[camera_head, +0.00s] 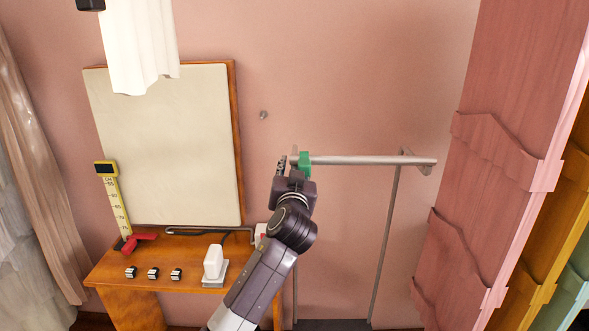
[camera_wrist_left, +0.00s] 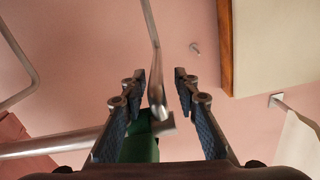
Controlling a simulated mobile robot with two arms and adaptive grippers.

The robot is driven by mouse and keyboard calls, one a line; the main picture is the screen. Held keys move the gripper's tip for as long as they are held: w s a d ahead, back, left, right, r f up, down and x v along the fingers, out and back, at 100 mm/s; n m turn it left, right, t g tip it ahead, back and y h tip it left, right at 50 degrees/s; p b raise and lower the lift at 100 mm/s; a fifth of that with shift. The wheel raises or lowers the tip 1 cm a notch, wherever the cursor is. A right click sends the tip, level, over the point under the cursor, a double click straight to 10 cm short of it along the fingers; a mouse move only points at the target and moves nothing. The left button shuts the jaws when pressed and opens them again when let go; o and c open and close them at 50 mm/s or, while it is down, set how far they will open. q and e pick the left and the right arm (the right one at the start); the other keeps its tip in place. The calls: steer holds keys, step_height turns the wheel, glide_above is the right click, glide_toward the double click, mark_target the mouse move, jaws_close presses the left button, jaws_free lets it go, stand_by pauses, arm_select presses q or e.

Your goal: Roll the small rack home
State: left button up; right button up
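The small rack is a thin metal frame; its top rail (camera_head: 365,160) runs level to the right, with thin posts below. A green grip (camera_head: 305,163) sits at the rail's left end. My left gripper (camera_head: 289,161) is at that end, beside the green grip. In the left wrist view, my left gripper (camera_wrist_left: 158,80) has its fingers apart, with the green grip (camera_wrist_left: 140,149) and a metal bar end (camera_wrist_left: 160,115) between them, and a gap on the right side. Contact cannot be told. The rack's base is partly hidden by my arm. My right gripper is out of view.
A wooden table (camera_head: 140,268) at left carries a white block (camera_head: 214,263), a red item (camera_head: 138,238) and small black-and-white pieces. A pale board (camera_head: 165,145) stands behind, with a white cloth (camera_head: 140,45) hanging in front. Pink scalloped panels (camera_head: 505,150) stand close on the right.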

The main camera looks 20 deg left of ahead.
arm_select(q)
steer(key=shift+f, duration=0.15)
steer(key=shift+s+d, duration=0.15)
steer(key=shift+s+d+f, duration=0.1)
steer(key=shift+s, duration=0.1)
steer(key=v, duration=1.1)
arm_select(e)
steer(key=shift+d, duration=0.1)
